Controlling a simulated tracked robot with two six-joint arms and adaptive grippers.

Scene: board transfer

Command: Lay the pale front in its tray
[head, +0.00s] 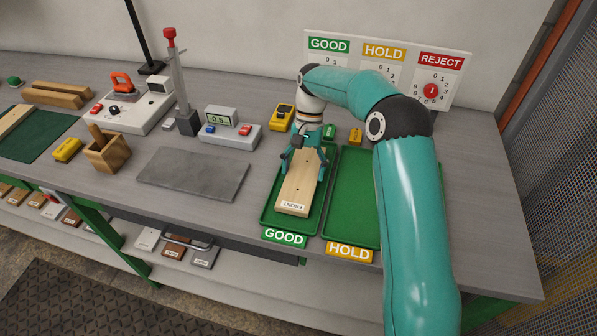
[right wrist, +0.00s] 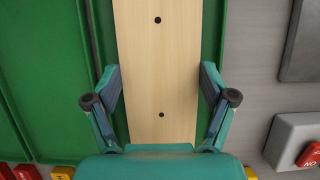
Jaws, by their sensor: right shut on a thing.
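The pale front (head: 297,188) is a light wooden board with a small white label at its near end, and it is over the green GOOD tray (head: 269,213). I cannot tell whether it touches the tray floor. My right gripper (head: 305,158) is shut across the board's far part. In the right wrist view the board (right wrist: 158,50) shows two dark holes, and the fingers of my right gripper (right wrist: 160,92) are against its two long edges. The board lies within the tray's sides, roughly along its length. My left gripper is not in view.
The empty green HOLD tray (head: 352,200) stands to the right, partly behind my right arm. A grey slab (head: 193,174) lies to the left. A display box (head: 230,128) and a yellow device (head: 282,117) stand behind. A sign board (head: 458,72) stands at the back.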

